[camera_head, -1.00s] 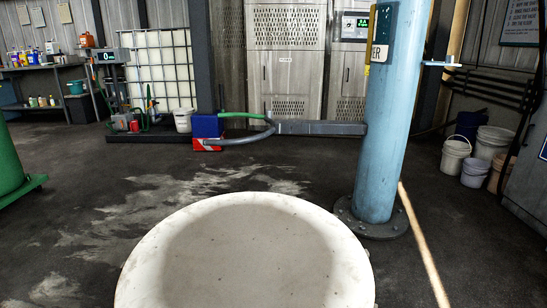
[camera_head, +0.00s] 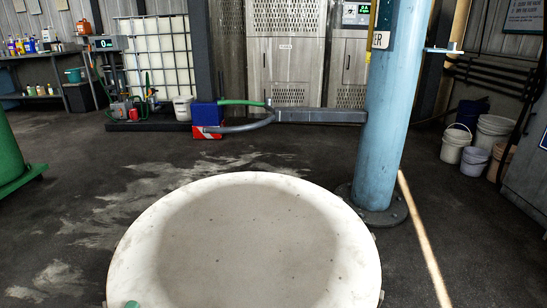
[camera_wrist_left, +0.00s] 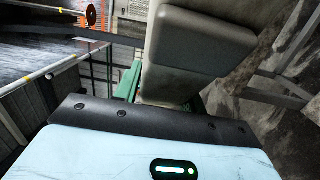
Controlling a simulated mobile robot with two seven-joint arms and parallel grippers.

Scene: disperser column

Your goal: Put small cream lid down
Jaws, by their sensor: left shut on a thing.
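My left gripper (camera_wrist_left: 200,40) seems to show close up in the left wrist view as a thick grey block with rounded edges. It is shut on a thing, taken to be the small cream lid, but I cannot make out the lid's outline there. In the head view neither gripper can be made out. A large round cream disc (camera_head: 125,255) with a greyish middle fills the bottom centre; I cannot tell whether it is a lid or a top. A small teal bit shows at its lower left edge.
A blue column (camera_head: 390,120) stands behind the disc at the right. A green drum (camera_head: 12,155) is at the left. Several buckets (camera_head: 490,135) stand at the right wall. A blue box (camera_head: 206,117) with hoses is at the back. Dark floor between is clear.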

